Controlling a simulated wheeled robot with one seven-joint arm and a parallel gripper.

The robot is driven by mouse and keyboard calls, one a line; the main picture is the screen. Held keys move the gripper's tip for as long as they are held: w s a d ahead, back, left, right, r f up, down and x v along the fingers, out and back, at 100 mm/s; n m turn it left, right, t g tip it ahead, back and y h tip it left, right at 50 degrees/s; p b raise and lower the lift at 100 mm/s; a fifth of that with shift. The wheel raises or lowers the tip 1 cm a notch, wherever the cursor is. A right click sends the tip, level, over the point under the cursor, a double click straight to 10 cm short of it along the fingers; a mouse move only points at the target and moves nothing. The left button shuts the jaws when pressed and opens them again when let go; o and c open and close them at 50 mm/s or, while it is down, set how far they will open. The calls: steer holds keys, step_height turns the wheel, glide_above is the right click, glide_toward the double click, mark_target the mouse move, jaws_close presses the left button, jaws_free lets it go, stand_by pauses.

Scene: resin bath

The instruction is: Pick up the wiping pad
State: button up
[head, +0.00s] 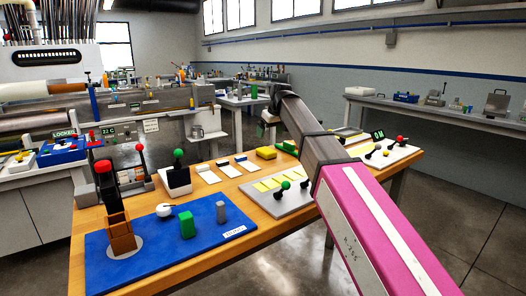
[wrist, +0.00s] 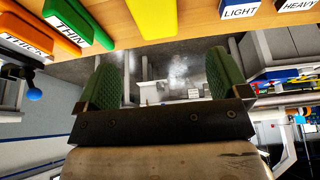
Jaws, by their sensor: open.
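The likely wiping pad is a yellow block (head: 266,153) lying near the far edge of the wooden table. In the wrist view a yellow block (wrist: 147,16) shows at the top edge, partly cut off. My gripper (head: 264,132) is above and just beyond that far edge, close to the yellow block. In the wrist view its two green ribbed fingers (wrist: 160,72) are wide apart with nothing between them. The yellow block is outside the fingers and not touched by them.
A blue mat (head: 150,258) with several items covers the table's near left. A grey board (head: 270,205) with knobs lies nearer.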

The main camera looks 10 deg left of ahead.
mark_target(265, 149)
steer(key=x, duration=1)
steer(key=shift+w+f, duration=0.3)
steer(key=shift+w, duration=0.05)
steer(key=c, duration=1)
